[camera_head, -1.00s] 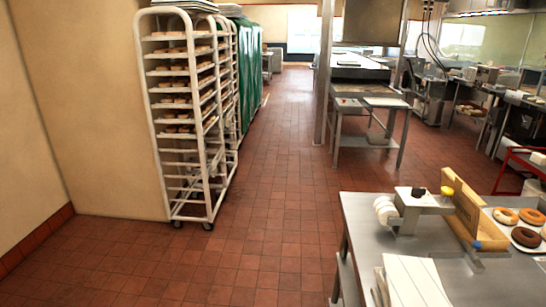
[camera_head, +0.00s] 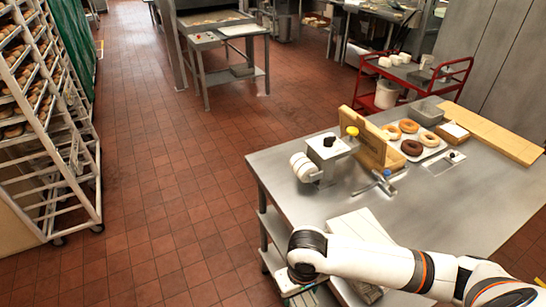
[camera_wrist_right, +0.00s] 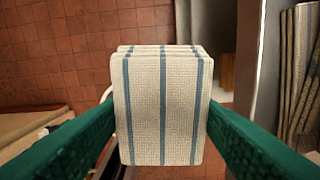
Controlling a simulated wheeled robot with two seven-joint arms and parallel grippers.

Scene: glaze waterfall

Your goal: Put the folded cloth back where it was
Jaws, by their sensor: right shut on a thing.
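The folded cloth (camera_wrist_right: 160,105) is cream with blue stripes and fills the middle of the right wrist view. It lies in layers between the green fingers of my right gripper (camera_wrist_right: 160,120), which is shut on it. In the head view my right arm reaches over the near left corner of the steel table, and the right gripper (camera_head: 300,291) is low beside that corner, partly hidden by the arm. The cloth cannot be made out clearly there. In the wrist view the cloth is above the red tile floor. My left gripper is not in view.
A white rack (camera_head: 75,150) stands left. The tile floor (camera_head: 165,200) between is clear.

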